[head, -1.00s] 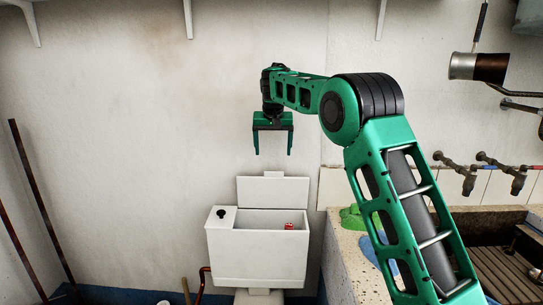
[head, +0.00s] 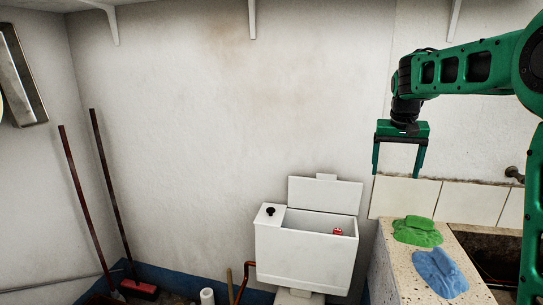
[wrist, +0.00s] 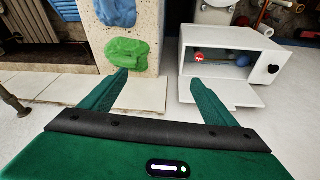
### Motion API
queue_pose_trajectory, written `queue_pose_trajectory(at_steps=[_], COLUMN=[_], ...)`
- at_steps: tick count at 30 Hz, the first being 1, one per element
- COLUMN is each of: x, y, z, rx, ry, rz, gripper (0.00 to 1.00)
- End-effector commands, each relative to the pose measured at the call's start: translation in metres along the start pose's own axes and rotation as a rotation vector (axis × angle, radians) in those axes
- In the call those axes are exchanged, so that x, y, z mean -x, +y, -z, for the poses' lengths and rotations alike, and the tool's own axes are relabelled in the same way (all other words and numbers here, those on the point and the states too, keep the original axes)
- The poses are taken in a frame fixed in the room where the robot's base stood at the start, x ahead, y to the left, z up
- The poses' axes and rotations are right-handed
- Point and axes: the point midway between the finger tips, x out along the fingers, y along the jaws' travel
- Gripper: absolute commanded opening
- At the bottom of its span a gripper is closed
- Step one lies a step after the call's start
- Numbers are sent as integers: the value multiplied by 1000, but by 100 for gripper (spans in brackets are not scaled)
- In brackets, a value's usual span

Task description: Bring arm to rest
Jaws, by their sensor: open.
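My gripper (head: 398,170) is open and empty, with its two fingers pointing down. In the head view it hangs in the air at the right, in front of the wall and above the stone trough's ledge. In the wrist view the two spread fingers (wrist: 157,88) have nothing between them. My green arm reaches in from the right edge of the head view.
A white cistern (head: 300,258) with its lid raised holds a red item (head: 338,232). A green cloth (head: 417,232) and a blue cloth (head: 440,273) lie on the trough ledge (head: 395,265). Brooms (head: 82,205) lean at the left. Shelf brackets (head: 252,20) jut above.

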Motion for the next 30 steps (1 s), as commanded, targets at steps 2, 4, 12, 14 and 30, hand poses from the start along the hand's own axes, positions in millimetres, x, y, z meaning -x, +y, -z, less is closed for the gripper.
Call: queue_pose_trajectory(at_steps=[2, 4, 12, 14, 30], x=[4, 5, 2, 0, -34], y=[30, 53, 126, 138, 187], z=[-27, -52, -158, -184, -390], rx=[-21, -37, -96, -109, -190], ry=[-21, -41, -120, -138, -268], rz=[-7, -12, -16, -15, 32], gripper=[81, 81, 81, 81, 81])
